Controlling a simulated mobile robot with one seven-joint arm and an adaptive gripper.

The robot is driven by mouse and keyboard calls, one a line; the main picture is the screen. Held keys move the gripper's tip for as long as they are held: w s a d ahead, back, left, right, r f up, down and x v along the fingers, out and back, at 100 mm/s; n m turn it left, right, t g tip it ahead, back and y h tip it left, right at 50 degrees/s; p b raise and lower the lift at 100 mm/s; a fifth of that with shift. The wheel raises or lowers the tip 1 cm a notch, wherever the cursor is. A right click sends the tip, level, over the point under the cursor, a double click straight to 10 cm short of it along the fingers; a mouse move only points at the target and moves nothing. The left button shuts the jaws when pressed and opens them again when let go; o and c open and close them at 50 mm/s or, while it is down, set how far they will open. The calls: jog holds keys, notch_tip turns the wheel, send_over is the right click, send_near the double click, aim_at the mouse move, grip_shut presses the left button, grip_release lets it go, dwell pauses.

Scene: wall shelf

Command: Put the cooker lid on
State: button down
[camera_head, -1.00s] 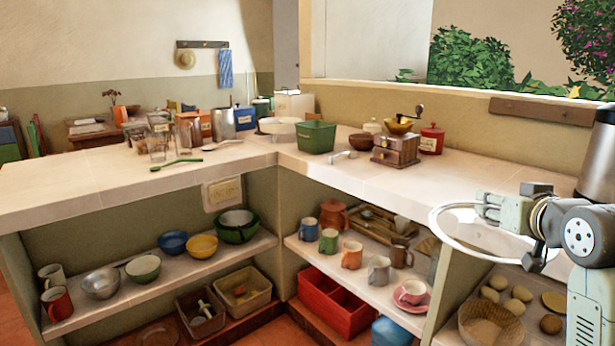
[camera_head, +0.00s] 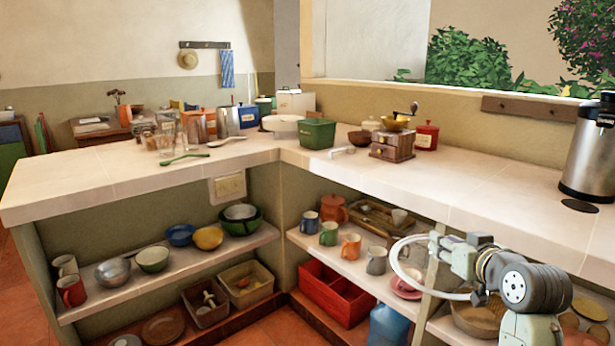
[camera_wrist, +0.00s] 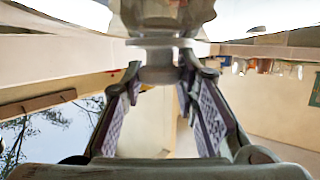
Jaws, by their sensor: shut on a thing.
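The lid (camera_head: 397,268) shows in the head view as a pale ring with a clear middle. It is tilted, in front of the counter's right part and the shelf under it. My gripper (camera_head: 440,255) is shut on its knob. In the wrist view the grey knob (camera_wrist: 158,68) sits between the two fingers, and the lid's middle spreads above it. A wide white pot-like thing (camera_head: 283,123) stands at the counter's far corner; I cannot tell whether it is the cooker.
A tall steel urn (camera_head: 590,155) stands at the counter's right, by a dark round mat (camera_head: 579,205). A green tub (camera_head: 318,133) and a wooden grinder (camera_head: 393,145) stand farther back. The right counter (camera_head: 480,185) is clear in between. Shelves below hold mugs and bowls.

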jog(key=w+a+f+n+y, duration=0.1)
jog(key=a+f, duration=0.3)
jog(key=f, duration=0.2)
jog(key=w+a+f, duration=0.2)
jog(key=a+f, duration=0.2)
jog(key=f, duration=0.2)
jog(key=s+a+f+y, duration=0.1)
jog(key=s+a+f, duration=0.3)
jog(key=a+f, duration=0.7)
jog(key=s+a+f+n+y, duration=0.1)
jog(key=s+a+f, duration=0.3)
jog(key=a+f, duration=0.6)
notch_tip(320, 180, down, 5)
jog(key=shift+s+a+f+g, duration=0.2)
jog(key=shift+s+a+g, duration=0.1)
jog(key=shift+s+a, duration=0.1)
jog(key=shift+d, duration=0.1)
